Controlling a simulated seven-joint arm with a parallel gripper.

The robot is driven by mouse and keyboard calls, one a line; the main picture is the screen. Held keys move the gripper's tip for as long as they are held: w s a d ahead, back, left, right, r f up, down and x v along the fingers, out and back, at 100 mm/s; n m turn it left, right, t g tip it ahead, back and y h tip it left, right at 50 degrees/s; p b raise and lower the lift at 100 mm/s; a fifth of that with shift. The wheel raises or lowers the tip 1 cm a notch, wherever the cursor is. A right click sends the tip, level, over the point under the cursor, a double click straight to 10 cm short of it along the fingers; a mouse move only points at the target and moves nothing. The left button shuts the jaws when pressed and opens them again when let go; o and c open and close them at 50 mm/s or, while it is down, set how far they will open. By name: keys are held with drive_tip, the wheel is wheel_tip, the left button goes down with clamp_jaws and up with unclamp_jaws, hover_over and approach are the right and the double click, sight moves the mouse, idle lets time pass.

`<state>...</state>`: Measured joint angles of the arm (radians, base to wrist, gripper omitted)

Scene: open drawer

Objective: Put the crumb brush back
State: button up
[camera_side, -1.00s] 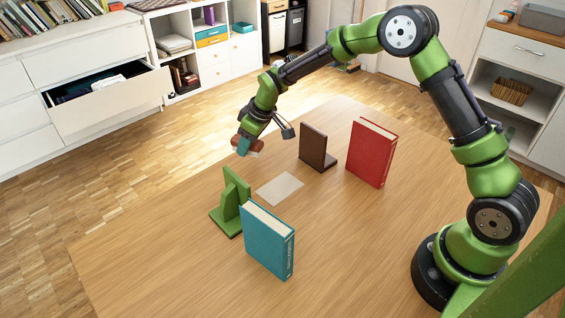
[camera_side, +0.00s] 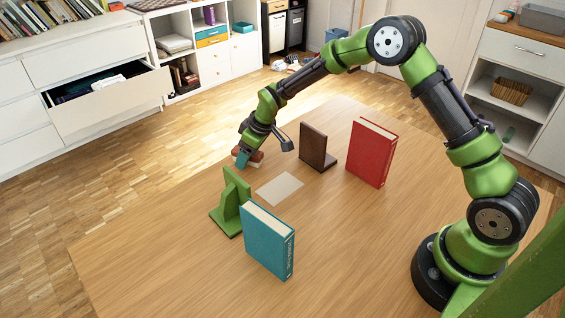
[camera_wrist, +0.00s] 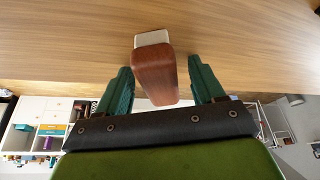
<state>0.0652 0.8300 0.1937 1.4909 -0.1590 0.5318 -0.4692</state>
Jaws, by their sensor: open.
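The crumb brush (camera_wrist: 156,72), a reddish-brown wooden block with a pale end, shows in the wrist view between the two green fingers of my gripper (camera_wrist: 163,88). The gripper is open, with a gap on each side of the brush. In the side view the brush (camera_side: 257,157) is partly hidden by my gripper (camera_side: 243,158), low over the far left edge of the table. I cannot tell whether the brush rests on the table. A pale flat rectangle (camera_side: 279,188) lies bare on the table nearby.
A green bookend (camera_side: 232,205) and a teal book (camera_side: 268,243) stand in front of the pale rectangle. A brown bookend (camera_side: 314,146) and a red book (camera_side: 371,153) stand behind it, to the right. An open drawer (camera_side: 110,103) is across the room. The table's front is clear.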

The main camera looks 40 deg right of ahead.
drive_tip(key=s+d+r+m+t, duration=0.1)
drive_tip(key=s+r+m, duration=0.1)
drive_tip(key=s+r, duration=0.8)
drive_tip(key=s+d+r+m, duration=0.2)
drive_tip(key=s+r, duration=0.5)
drive_tip(key=r, duration=0.6)
drive_tip(key=s+r+m+t, duration=0.1)
drive_tip(key=s+m, duration=0.3)
drive_tip(key=s, duration=1.1)
drive_tip(key=shift+s+m+t, duration=0.3)
drive_tip(key=shift+s+t, duration=0.1)
drive_tip(key=shift+t, duration=0.1)
